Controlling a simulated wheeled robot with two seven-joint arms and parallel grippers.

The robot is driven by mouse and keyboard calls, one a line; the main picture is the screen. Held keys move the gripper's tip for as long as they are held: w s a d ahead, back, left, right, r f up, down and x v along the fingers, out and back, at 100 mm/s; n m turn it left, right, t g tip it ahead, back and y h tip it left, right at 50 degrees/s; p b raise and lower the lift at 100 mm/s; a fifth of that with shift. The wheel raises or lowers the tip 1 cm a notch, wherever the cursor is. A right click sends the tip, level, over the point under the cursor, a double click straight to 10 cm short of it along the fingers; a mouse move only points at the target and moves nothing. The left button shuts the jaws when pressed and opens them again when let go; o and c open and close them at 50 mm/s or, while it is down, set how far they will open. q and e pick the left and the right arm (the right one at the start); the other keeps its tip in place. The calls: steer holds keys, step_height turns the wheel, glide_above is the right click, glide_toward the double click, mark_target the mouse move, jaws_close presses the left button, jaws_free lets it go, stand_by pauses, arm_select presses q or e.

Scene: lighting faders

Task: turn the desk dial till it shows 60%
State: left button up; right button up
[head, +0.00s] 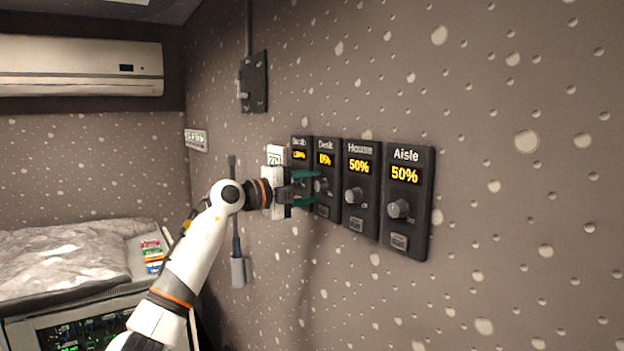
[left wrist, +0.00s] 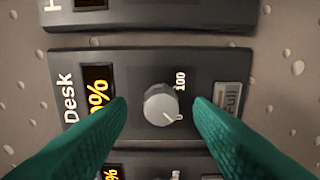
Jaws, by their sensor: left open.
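My right gripper is out of view.
The House panel (head: 360,190) and Aisle panel (head: 408,205), both at 50%, are right of Desk. Another dial panel (head: 300,143) is close on its left, partly hidden. A dark switch box (head: 254,82) with a conduit is above. A bed (head: 60,262) stands at left.

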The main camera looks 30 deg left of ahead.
arm_select(q)
steer(key=shift+w+d+f, duration=0.1)
steer(key=shift+w+d, duration=0.05)
steer(key=shift+w, duration=0.4)
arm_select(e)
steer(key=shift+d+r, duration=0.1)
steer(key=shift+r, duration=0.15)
arm_select(q)
steer(key=c, duration=1)
